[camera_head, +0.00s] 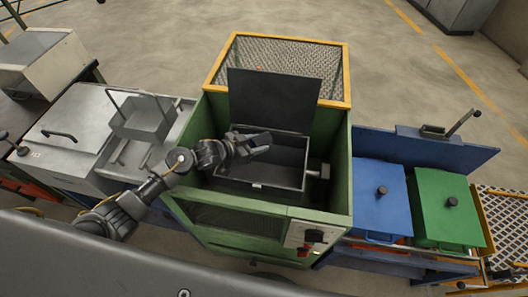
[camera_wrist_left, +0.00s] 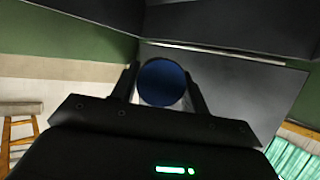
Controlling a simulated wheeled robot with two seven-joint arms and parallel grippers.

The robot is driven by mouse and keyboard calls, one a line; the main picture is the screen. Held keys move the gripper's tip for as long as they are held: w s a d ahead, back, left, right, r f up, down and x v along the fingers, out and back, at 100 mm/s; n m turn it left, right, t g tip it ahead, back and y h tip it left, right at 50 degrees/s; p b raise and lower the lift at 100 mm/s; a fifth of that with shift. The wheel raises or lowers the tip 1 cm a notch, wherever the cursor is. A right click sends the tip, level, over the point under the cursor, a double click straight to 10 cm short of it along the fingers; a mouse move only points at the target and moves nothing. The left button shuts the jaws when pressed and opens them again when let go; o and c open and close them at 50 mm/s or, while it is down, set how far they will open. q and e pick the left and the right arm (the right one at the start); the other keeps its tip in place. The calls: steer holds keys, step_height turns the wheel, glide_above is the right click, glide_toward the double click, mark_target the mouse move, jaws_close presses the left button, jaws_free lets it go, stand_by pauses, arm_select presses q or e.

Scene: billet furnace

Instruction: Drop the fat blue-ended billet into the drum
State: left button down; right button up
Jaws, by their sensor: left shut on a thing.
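My left gripper (camera_head: 258,144) is over the open dark box (camera_head: 240,187) inside the green housing. This box may be the drum; its dark lid (camera_head: 272,98) stands raised behind it. In the left wrist view, the gripper (camera_wrist_left: 165,88) is shut on a fat round billet (camera_wrist_left: 163,83), with its dark blue end facing the camera. In the head view I cannot make the billet out clearly from the gripper. My right gripper is not in view.
The green housing (camera_head: 335,180) has a yellow-framed mesh cage (camera_head: 348,70) behind it and a control panel (camera_head: 308,236) in front. Blue (camera_head: 381,205) and green (camera_head: 445,205) lidded bins stand right. A grey bench (camera_head: 75,130) with a raised tray (camera_head: 142,122) stands left.

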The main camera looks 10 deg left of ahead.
arm_select(q)
steer(key=shift+w+r, duration=0.1)
steer(key=c, duration=0.7)
jaws_free()
steer(key=shift+o, duration=0.2)
steer(key=shift+s+f, duration=0.2)
steer(key=shift+f, duration=0.1)
steer(key=b+v, duration=0.1)
steer(key=v, duration=1)
steer(key=shift+b, duration=0.35)
steer(key=shift+w, duration=0.1)
